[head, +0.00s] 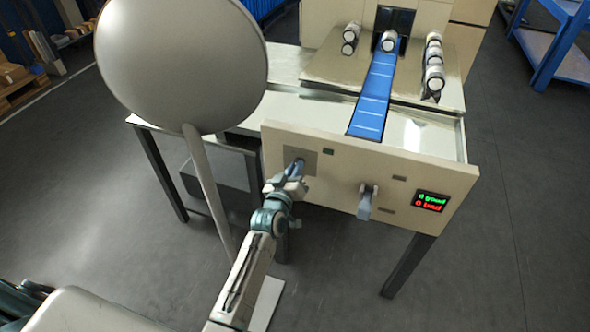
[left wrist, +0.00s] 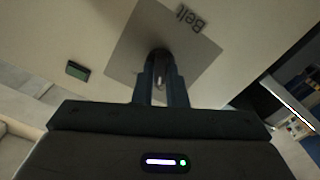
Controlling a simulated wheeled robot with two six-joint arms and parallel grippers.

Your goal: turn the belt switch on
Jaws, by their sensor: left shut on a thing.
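The belt switch (left wrist: 160,57) is a dark knob on a grey square plate (left wrist: 186,29) marked "Belt" on the cream front panel (head: 345,172). In the head view its plate (head: 310,158) is at the panel's left end. My left gripper (head: 297,169) reaches it from below and hides most of the switch. In the left wrist view my left gripper (left wrist: 161,82) is shut on the switch, one finger on each side. Which way the switch is set cannot be told. My right gripper is not in view.
A small dark green window (head: 328,152) is beside the switch plate. Behind are a blue belt (head: 373,98) and several rolls (head: 434,65). A large grey disc (head: 182,62) stands left.

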